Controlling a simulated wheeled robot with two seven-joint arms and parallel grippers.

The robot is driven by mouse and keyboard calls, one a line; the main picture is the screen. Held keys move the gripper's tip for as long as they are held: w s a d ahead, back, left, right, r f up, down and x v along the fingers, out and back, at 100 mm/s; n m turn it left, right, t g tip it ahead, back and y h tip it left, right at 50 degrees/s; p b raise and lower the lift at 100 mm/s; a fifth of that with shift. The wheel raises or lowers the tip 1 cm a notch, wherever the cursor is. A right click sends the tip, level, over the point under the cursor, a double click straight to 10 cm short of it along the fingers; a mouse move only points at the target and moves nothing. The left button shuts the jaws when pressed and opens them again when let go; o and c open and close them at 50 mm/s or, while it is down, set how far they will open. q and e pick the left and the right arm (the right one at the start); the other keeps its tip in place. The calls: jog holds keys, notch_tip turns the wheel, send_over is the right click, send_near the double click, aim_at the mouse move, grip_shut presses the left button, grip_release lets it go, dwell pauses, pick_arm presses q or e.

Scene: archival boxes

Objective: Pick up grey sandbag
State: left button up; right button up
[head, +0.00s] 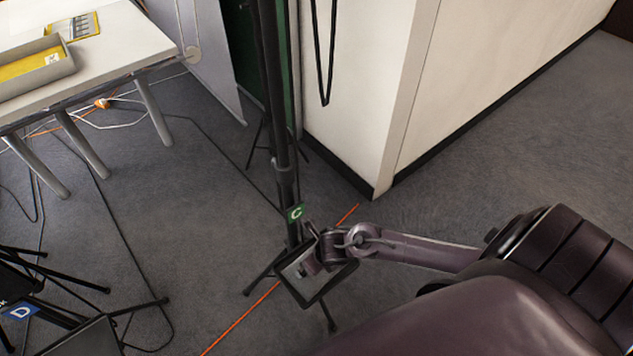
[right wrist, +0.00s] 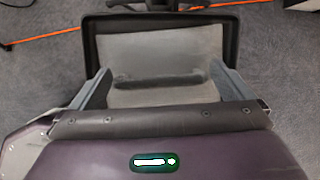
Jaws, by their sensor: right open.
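The grey sandbag (right wrist: 160,45) shows in the right wrist view as a flat pale grey panel with dark edging and a dark strap handle (right wrist: 155,82) across it. In the head view the sandbag (head: 298,270) is low at the foot of the black stand with the green C tag, partly hidden by my gripper. My right gripper (right wrist: 160,92) is open, with one finger on each side of the handle in the picture. It also shows in the head view (head: 314,254), right over the bag. Contact cannot be told. My left gripper is not in view.
The black stand (head: 283,175) rises beside the bag, its legs spread on the grey carpet. An orange cable (head: 240,318) runs under it. A cream wall corner (head: 375,110) is close behind. A white table (head: 120,45) stands at left, and a D-tagged stand (head: 22,311) at lower left.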

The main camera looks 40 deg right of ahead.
jog(key=shift+w+f, duration=0.15)
jog(key=shift+f, duration=0.1)
jog(key=c, duration=1.6)
jog(key=shift+w+r, duration=0.1)
jog(key=shift+c, duration=0.7)
